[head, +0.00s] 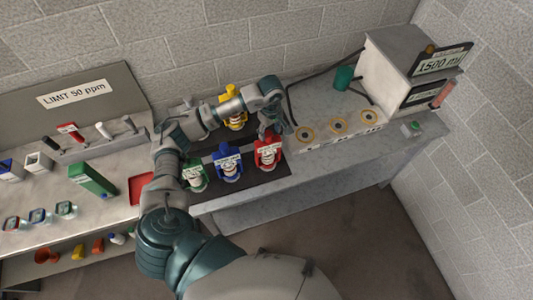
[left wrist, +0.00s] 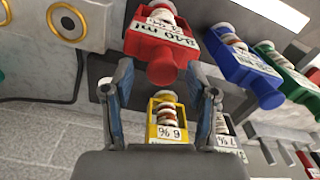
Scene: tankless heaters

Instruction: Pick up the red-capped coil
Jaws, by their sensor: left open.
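The red-capped coil (head: 268,152) stands on the dark mat at the right end of the front row in the head view. In the left wrist view, the red-capped coil (left wrist: 162,42) is at the top centre, its red end just beyond the fingertips. My left gripper (head: 274,130) is close above and behind it in the head view. In the left wrist view, my left gripper (left wrist: 160,72) has its fingers spread wide with nothing held. I cannot tell whether a finger touches the coil. My right gripper is not in view.
A blue coil (head: 228,162) and a green coil (head: 194,174) stand left of the red one. A yellow coil (head: 234,120) stands behind; it shows between my fingers in the left wrist view (left wrist: 168,122). Ringed ports (head: 338,124) and a grey box (head: 392,66) lie right.

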